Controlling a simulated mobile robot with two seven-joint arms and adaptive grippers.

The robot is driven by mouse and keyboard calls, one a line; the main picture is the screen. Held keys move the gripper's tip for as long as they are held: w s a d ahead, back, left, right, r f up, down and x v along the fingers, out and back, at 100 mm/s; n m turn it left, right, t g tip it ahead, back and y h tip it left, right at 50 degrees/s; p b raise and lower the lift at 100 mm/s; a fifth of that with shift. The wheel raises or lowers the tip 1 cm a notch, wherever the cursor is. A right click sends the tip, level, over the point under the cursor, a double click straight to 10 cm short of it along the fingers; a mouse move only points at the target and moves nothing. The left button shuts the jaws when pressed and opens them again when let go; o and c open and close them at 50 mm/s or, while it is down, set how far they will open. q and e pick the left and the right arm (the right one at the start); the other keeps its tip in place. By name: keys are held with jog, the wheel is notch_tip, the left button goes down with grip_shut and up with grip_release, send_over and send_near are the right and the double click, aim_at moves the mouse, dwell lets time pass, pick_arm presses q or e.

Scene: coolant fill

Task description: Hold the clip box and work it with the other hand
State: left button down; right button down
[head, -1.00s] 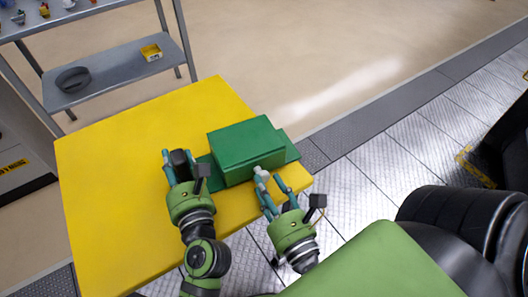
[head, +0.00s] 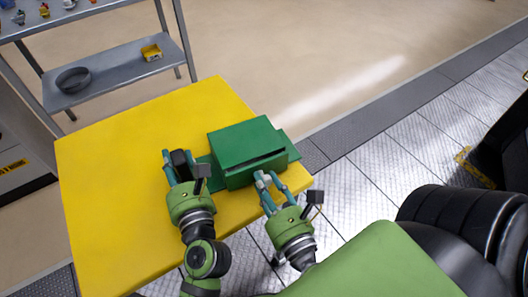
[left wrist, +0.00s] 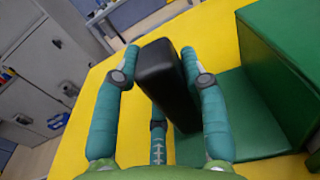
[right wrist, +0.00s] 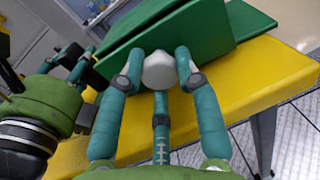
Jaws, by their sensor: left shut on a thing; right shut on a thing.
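The green clip box (head: 240,140) stands on a green base plate (head: 292,146) on the yellow table. A dark gap shows along the top of its front panel (head: 245,177), which stands slightly out from the body. My left gripper (head: 180,158) is shut on an upright black block (left wrist: 165,80) at the plate's left end, beside the box. My right gripper (head: 266,178) is at the front panel, shut on a pale knob (right wrist: 159,71) on it. The right wrist view also shows the gap behind the panel (right wrist: 115,67). The box's inside is hidden.
The yellow table (head: 120,185) is clear left of the box. A grey shelf rack (head: 120,75) stands behind at the left, with a dark round tray (head: 73,79) and a small yellow box (head: 151,52). A large black object (head: 465,230) is at the right.

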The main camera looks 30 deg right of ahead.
pick_arm(q)
jog(key=shift+f, duration=0.15)
pick_arm(e)
jog(key=s+a, duration=0.1)
jog(key=s, duration=0.5)
jog(key=shift+s+f, duration=0.25)
jog(key=shift+s, duration=0.15)
jog(key=c, duration=1.1)
grip_release()
jog(key=shift+c, duration=0.2)
jog(key=shift+r, duration=0.1)
jog(key=s+a, duration=0.1)
jog(key=s, duration=1.1)
jog(key=shift+a, duration=0.4)
